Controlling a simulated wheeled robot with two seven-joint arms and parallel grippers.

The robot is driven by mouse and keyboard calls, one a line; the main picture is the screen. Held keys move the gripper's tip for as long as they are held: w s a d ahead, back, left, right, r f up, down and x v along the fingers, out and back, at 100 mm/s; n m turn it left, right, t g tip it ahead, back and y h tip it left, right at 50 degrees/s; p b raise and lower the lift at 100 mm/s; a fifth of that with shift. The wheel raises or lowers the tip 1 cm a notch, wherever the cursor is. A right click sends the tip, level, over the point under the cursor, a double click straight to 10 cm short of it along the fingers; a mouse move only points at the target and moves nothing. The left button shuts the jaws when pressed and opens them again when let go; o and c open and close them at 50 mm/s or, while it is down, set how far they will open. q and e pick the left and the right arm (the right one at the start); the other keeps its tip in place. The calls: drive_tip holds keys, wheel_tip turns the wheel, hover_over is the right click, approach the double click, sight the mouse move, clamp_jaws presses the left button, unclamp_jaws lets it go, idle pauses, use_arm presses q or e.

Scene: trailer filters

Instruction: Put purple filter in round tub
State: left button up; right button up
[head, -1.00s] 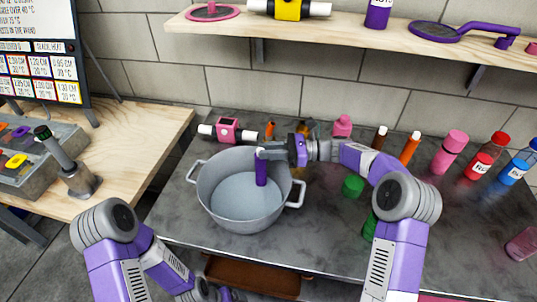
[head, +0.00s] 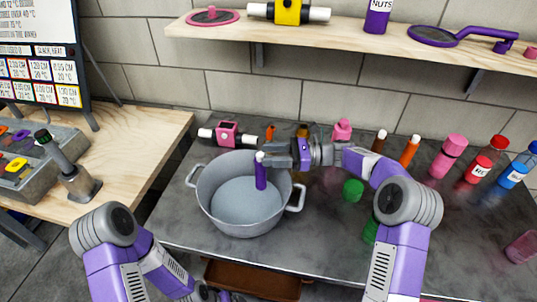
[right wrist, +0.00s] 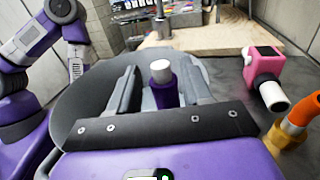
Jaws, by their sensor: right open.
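The purple filter (head: 261,176), a slim purple cylinder with a white top, is upright inside the outline of the round grey tub (head: 209,211). I cannot tell whether its lower end touches the tub floor. My right gripper (head: 270,156) is open at the filter's upper part, reaching over the tub from the right. In the right wrist view, the filter (right wrist: 164,92) stands between the spread fingers (right wrist: 152,92), with gaps on both sides. My left arm is low at the left, and its gripper is out of view.
A pink piece with white ends (head: 228,133) lies behind the tub. Several bottles and cylinders, including a pink one (head: 447,157), stand on the counter at right. A green piece (head: 353,190) lies right of the tub. A wooden shelf (head: 350,40) spans the wall above.

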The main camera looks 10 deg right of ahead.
drive_tip(key=d+p, duration=0.2)
drive_tip(key=d, duration=0.9)
drive_tip(key=shift+s, duration=0.4)
